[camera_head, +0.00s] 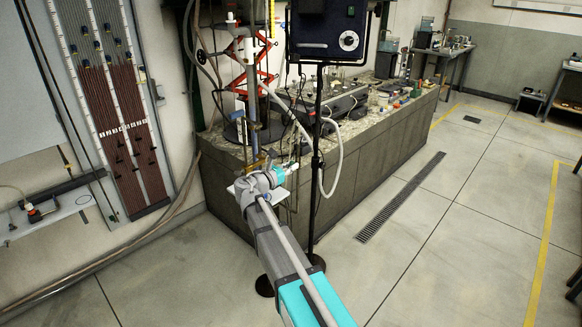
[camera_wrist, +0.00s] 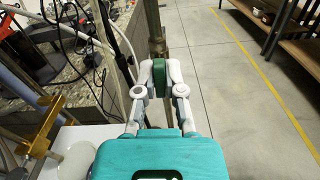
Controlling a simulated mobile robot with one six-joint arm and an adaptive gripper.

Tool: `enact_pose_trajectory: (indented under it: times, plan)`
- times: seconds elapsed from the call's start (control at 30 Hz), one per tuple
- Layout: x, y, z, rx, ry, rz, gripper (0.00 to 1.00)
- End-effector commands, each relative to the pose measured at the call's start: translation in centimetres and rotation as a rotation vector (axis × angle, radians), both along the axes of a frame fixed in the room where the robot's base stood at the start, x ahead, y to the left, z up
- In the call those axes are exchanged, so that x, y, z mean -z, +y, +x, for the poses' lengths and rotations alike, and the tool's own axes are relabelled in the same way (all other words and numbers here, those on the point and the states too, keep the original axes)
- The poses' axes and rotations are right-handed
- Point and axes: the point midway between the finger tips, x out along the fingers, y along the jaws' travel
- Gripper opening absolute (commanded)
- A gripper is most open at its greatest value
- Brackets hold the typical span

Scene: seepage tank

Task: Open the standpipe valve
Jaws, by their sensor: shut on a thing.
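My gripper (camera_wrist: 159,80) is at the top middle of the wrist view, with its two grey fingers closed on a green piece. This green piece, which looks like the handle of the standpipe valve (camera_wrist: 159,72), sits between the fingertips. A vertical pipe with a dull metal fitting (camera_wrist: 158,47) stands right behind it. In the head view my gripper (camera_head: 289,169) is at the near end of the stone-topped bench. The valve there is too small and too covered by my wrist to make out.
The long bench (camera_head: 375,137) carries hoses and apparatus. A black stand (camera_head: 317,190) with a control box (camera_head: 327,30) rises close to the right of my arm. A brass-coloured fitting (camera_wrist: 42,128) is at left in the wrist view. The floor (camera_head: 430,240) at right is clear.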

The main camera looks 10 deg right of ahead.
Motion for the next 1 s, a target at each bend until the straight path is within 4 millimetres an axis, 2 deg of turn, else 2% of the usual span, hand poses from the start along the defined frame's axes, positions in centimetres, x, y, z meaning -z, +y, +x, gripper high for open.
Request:
enact_pose_trajectory:
  times: [0.4,1.0]
  plan:
    - [-0.03,0.05,0.09,-0.001,0.156,-0.115,0.00]
    - [-0.03,0.06,0.10,-0.002,0.166,-0.122,0.00]
